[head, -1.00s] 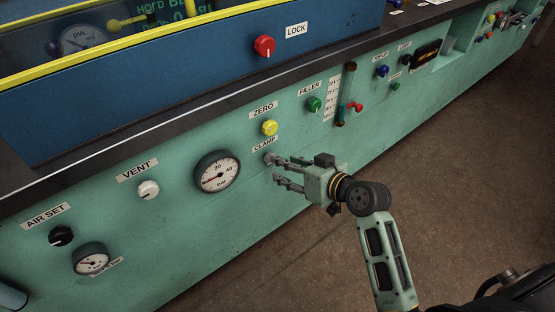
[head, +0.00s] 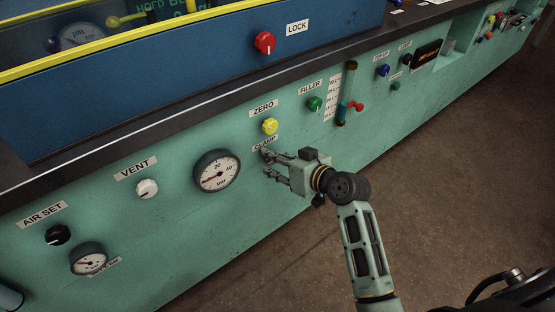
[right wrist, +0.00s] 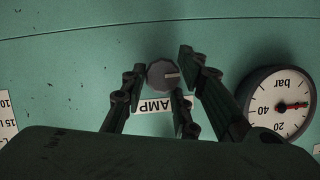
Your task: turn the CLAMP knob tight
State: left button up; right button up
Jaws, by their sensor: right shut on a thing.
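The CLAMP knob (right wrist: 162,74) is a grey round knob with a pale pointer line, beside its white label (right wrist: 165,104) in the right wrist view. In that view the pointer aims to the right. My right gripper (right wrist: 162,66) has its fingers around the knob, shut on it. In the head view my right gripper (head: 266,163) is at the green panel just below the CLAMP label (head: 264,144), and its fingers mostly hide the knob. My left gripper is not in view.
A pressure gauge (head: 217,171) sits close to the left of the CLAMP knob. The yellow ZERO knob (head: 270,126) is just above, and the green FILLER knob (head: 315,103) is up to the right. The white VENT knob (head: 147,188) is farther left.

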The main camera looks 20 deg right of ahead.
jog(key=shift+d, duration=0.15)
jog(key=shift+c, duration=1.2)
jog(key=shift+d+f+m+p, duration=0.1)
jog(key=shift+f+m+p, duration=0.1)
jog(key=shift+m+p, duration=0.25)
jog(key=o, duration=1)
jog(key=shift+d, duration=0.1)
jog(key=v, duration=1.2)
